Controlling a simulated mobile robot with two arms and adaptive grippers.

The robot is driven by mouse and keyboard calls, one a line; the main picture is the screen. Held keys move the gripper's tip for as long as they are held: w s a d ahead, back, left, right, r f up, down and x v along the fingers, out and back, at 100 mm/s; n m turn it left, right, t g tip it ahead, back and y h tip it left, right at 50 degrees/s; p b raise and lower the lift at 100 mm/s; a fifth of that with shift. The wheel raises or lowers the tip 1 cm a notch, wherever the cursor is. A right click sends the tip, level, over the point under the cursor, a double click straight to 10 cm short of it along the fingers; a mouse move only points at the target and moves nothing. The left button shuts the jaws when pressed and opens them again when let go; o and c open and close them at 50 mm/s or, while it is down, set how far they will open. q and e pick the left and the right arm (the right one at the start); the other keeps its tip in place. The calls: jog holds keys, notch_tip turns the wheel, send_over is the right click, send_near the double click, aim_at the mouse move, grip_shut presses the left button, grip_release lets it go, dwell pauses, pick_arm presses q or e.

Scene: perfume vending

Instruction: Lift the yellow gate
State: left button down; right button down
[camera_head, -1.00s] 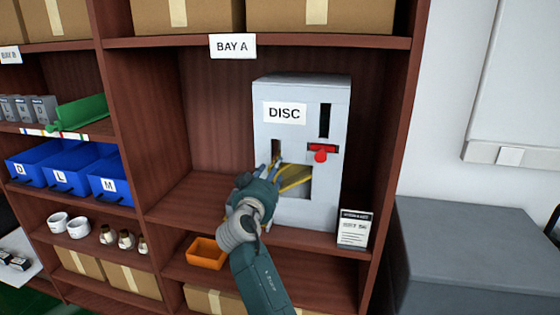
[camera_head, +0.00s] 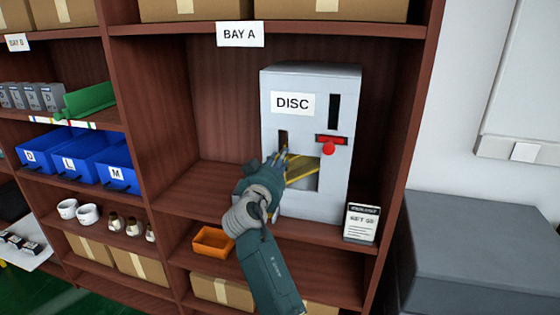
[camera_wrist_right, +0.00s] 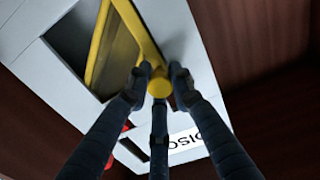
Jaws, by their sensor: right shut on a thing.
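The yellow gate (camera_head: 301,167) is on the front of the grey machine labelled DISC (camera_head: 311,200), which stands on a shelf of the bay marked BAY A. It lies across the upper part of a dark opening in the machine's front. My right gripper (camera_head: 275,160) reaches up to the left end of the gate. In the right wrist view its fingers (camera_wrist_right: 158,82) are closed around a round yellow knob (camera_wrist_right: 159,88) joined to the yellow gate (camera_wrist_right: 137,35). The fingers partly hide the knob. My left gripper is not in view.
An orange tray (camera_head: 212,243) stands on the shelf below. A small printed card (camera_head: 361,223) is at the machine's lower right. Blue bins (camera_head: 75,158) are at the left. A grey box (camera_head: 490,250) stands at the right.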

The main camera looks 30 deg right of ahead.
aim_at(283, 103)
notch_tip(283, 103, up, 6)
jog(key=shift+f+p, duration=0.15)
jog(key=shift+p, duration=0.2)
jog(key=c, duration=1.5)
grip_release()
jog(key=shift+f, duration=0.1)
notch_tip(283, 103, up, 10)
jog(key=shift+f, duration=0.15)
jog(key=shift+d, duration=0.1)
